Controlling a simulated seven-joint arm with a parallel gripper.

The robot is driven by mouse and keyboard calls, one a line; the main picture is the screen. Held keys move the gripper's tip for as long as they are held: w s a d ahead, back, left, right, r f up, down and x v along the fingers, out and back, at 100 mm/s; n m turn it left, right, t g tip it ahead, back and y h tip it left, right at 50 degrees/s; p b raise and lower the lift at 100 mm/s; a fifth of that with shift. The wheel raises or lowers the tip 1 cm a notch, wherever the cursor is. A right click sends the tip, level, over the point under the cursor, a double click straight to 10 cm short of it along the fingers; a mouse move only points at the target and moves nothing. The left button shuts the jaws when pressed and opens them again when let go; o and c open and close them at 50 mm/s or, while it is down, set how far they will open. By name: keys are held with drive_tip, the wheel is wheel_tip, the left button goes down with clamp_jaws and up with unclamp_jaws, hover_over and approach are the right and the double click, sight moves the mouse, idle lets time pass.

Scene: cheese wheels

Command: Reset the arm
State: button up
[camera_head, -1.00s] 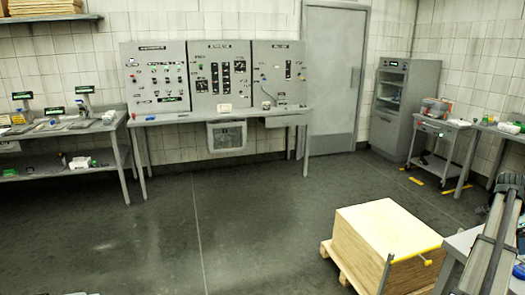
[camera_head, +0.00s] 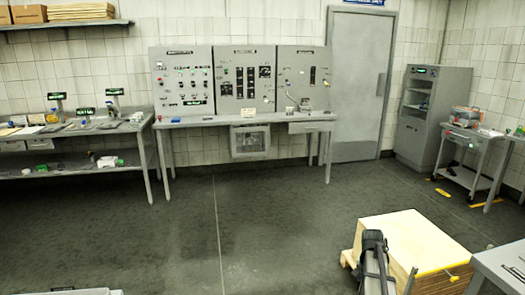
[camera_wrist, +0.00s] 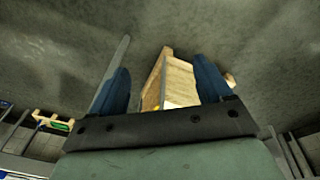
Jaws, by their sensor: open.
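My gripper (camera_wrist: 160,65) shows in the wrist view with its two dark blue fingers spread apart and nothing held between them. Beyond the fingers, a pale wooden box on a pallet shows in the gap, apart from the gripper. In the head view, a dark part of my arm (camera_head: 373,262) stands at the lower right, in front of the left side of that box (camera_head: 415,240). The fingers cannot be made out in the head view. No cheese wheel can be made out.
A bench with control panels (camera_head: 240,80) stands along the back wall, with shelving (camera_head: 90,165) to its left. A grey door (camera_head: 355,85), cabinet (camera_head: 430,115) and cart (camera_head: 470,150) stand right. A table corner (camera_head: 495,270) is lower right. Middle floor is open.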

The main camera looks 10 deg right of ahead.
drive_tip(key=s+a+f+n+y, duration=0.15)
drive_tip(key=a+f+n, duration=0.25)
drive_tip(key=a, duration=0.8)
drive_tip(key=s+a+f+n, duration=0.3)
drive_tip(key=a+f, duration=0.1)
drive_tip(key=a, duration=0.9)
drive_tip(key=s+a+f+n+y, duration=0.1)
drive_tip(key=s+a+f+n, duration=0.25)
drive_tip(key=a, duration=0.85)
drive_tip(key=s+f+g, duration=0.3)
drive_tip(key=s+f, duration=0.7)
drive_tip(key=s, duration=0.4)
drive_tip(key=s+f+g, duration=0.3)
drive_tip(key=s+f, duration=0.8)
drive_tip(key=s, duration=0.3)
drive_tip(key=shift+s+a+n+g, duration=0.3)
drive_tip(key=shift+s+n+g, duration=0.05)
drive_tip(key=shift+s+g, duration=0.05)
drive_tip(key=shift+f, duration=0.1)
